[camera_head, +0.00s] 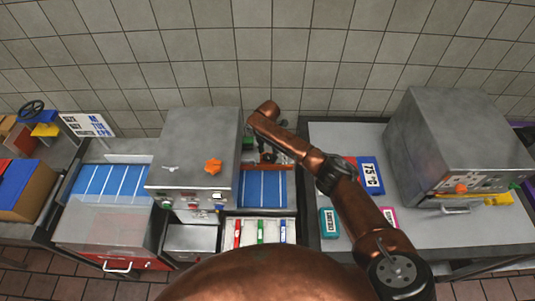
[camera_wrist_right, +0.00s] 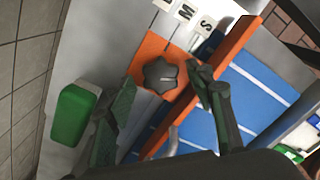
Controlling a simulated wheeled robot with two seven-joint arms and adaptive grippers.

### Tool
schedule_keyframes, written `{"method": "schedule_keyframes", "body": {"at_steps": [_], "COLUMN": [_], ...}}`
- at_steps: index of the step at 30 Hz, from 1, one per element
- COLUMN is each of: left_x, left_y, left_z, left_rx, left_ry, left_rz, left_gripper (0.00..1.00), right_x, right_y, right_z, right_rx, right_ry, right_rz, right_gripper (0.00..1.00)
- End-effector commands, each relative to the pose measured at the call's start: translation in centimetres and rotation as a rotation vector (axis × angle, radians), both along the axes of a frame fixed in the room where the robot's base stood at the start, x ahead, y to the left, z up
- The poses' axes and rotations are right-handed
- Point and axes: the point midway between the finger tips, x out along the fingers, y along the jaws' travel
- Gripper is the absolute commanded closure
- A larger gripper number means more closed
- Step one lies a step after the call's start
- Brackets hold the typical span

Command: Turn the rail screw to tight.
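The rail screw (camera_wrist_right: 161,77) is a dark star-shaped knob with a light line on its top, on an orange plate (camera_wrist_right: 150,50) in the right wrist view. My right gripper (camera_wrist_right: 164,84) is open, its two dark fingers apart with the knob showing between and just beyond their tips. I cannot tell whether either finger touches it. In the head view my copper right arm reaches over the blue lined board (camera_head: 263,187), and the arm and gripper largely hide the screw there. My left gripper is not in view.
An orange rail (camera_wrist_right: 236,48) runs beside the right finger. A green block (camera_wrist_right: 72,114) sits left of the left finger. A grey box with an orange knob (camera_head: 213,166) stands left of the arm; a larger grey box (camera_head: 440,130) stands right.

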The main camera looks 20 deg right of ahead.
Motion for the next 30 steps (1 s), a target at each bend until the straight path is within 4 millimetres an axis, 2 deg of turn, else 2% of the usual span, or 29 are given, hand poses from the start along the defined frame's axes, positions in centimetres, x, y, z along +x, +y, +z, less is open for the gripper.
{"method": "schedule_keyframes", "body": {"at_steps": [2,16,23,30], "left_x": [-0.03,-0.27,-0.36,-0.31], "left_y": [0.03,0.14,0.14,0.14], "left_z": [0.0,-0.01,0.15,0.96], "left_rx": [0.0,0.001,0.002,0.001], "left_ry": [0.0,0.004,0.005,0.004], "left_rz": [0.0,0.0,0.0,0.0], "left_gripper": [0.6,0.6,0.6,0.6], "right_x": [-0.01,-0.02,-0.03,-0.1], "right_y": [-0.03,-0.05,-0.02,-0.02], "right_z": [0.0,0.01,0.05,0.12], "right_rx": [0.0,0.0,0.001,0.0], "right_ry": [0.0,0.0,0.0,0.002], "right_rz": [0.0,-0.001,-0.02,-0.127], "right_gripper": [0.58,0.91,0.91,0.91]}}
